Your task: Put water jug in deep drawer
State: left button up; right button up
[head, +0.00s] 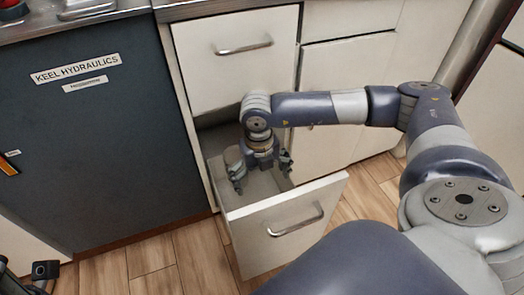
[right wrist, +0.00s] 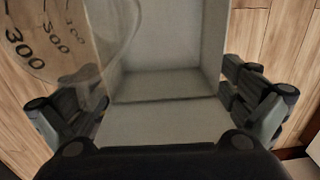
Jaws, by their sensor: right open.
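The deep drawer (head: 236,213) is the lower one, pulled open below a shut upper drawer. My right gripper (head: 262,175) points down into the open drawer, with its fingers spread and nothing between them. The right wrist view shows the same gripper (right wrist: 170,105) with drawer walls and floor between the fingers. The clear water jug (right wrist: 75,35) with dark number marks shows at upper left there, beside the left-hand finger and partly cut off. A greyish rounded shape beside the gripper in the head view may be the jug. A dark part of my left gripper (head: 45,270) shows at lower left; its jaws are unclear.
The shut upper drawer (head: 235,60) is directly above the open one. A dark cabinet door (head: 90,140) labelled Keel Hydraulics stands at left, and pale cupboard doors (head: 335,145) at right. The plank floor (head: 165,260) is clear in front.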

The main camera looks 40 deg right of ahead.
jog(key=shift+r, duration=0.85)
grip_shut()
jog(key=shift+a, duration=0.1)
